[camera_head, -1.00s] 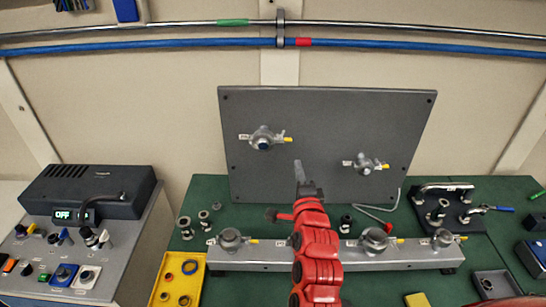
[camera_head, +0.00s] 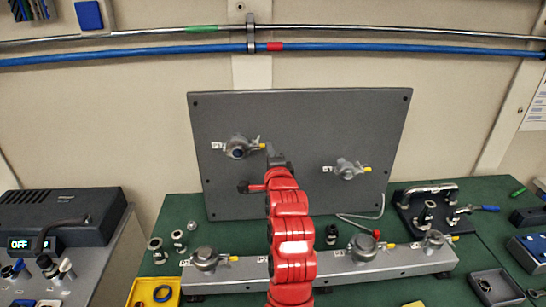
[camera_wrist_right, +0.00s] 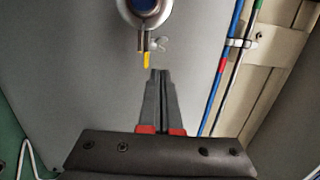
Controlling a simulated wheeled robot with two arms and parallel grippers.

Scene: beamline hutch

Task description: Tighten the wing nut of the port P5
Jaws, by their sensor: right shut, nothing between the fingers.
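A grey upright panel (camera_head: 290,110) bears two ports. The left port (camera_head: 237,148) has a metal body, a small wing nut (camera_head: 257,142) and a yellow-tipped lever; the right port (camera_head: 346,169) looks similar. Their labels are too small to read, so I cannot tell which is P5. My right gripper (camera_head: 271,148) is shut and empty, just right of the left port's wing nut. In the right wrist view, the closed fingertips (camera_wrist_right: 160,72) point at the wing nut (camera_wrist_right: 158,43) and yellow tip (camera_wrist_right: 146,60), with a small gap. My left gripper is out of view.
A grey rail (camera_head: 340,268) with several ports stands on the green table (camera_head: 375,291) before the panel. A yellow tray (camera_head: 137,295) and loose fittings (camera_head: 178,238) lie left. A black stand with a pipe (camera_head: 428,206) is right. A control box (camera_head: 60,215) reads OFF.

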